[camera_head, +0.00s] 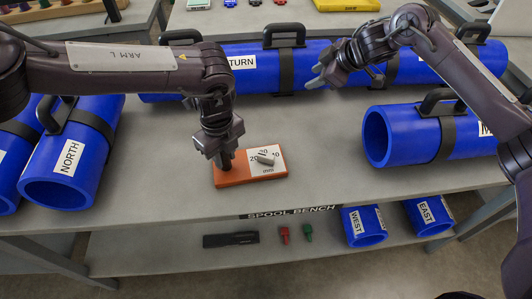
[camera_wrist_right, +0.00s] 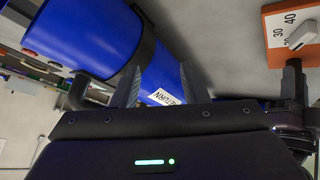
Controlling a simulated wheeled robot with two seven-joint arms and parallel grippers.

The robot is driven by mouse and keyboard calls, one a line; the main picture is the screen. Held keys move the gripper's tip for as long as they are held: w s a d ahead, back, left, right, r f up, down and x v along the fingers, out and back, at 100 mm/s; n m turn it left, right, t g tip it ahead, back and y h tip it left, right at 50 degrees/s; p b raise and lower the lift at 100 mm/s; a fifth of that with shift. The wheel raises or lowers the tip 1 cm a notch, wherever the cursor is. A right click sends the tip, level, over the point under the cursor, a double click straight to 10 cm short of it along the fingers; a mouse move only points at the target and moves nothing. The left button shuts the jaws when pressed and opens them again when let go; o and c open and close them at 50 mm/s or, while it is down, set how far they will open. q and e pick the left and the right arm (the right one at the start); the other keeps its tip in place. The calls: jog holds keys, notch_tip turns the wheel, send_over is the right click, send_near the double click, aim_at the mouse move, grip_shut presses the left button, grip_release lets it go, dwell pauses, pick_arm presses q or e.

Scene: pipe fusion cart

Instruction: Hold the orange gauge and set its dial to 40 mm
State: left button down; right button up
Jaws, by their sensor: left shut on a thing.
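The orange gauge (camera_head: 250,181) lies on the bench near its front edge. Its white dial face carries numbers and "mm", and a grey pointer knob (camera_head: 265,160) sits on it; I cannot tell its exact reading. The gauge also shows at the upper right of the right wrist view (camera_wrist_right: 273,24), with 30 and 40 legible. My left gripper (camera_head: 226,162) points down and is shut on the gauge's left end. My right gripper (camera_head: 318,80) is up and to the right of the gauge, apart from it. Its fingers (camera_wrist_right: 160,88) are spread and empty.
A long blue pipe (camera_head: 205,77) with black handles lies behind the gauge. A blue pipe (camera_head: 400,135) lies to the right and the NORTH pipe (camera_head: 65,165) to the left. Bare bench surrounds the gauge. A lower shelf (camera_head: 180,250) holds small parts and the WEST and EAST pipes.

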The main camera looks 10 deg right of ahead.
jog(key=s+a+f+g, duration=0.3)
jog(key=s+a+f, duration=0.1)
jog(key=s+a, duration=0.45)
jog(key=g+h, duration=0.1)
send_near(262, 155)
jog(key=shift+w+a+f, duration=0.2)
jog(key=shift+w+f, duration=0.1)
jog(key=shift+f, duration=0.25)
jog(key=shift+w+a+f, duration=0.25)
jog(key=shift+w+f, duration=0.05)
jog(key=shift+f, duration=0.25)
jog(key=shift+s+a+f+g, duration=0.1)
jog(key=shift+a+f+g, duration=0.2)
jog(key=shift+f, duration=0.3)
jog(key=shift+x, duration=2.4)
jog(key=shift+d, duration=0.1)
jog(key=shift+c, duration=0.3)
grip_shut()
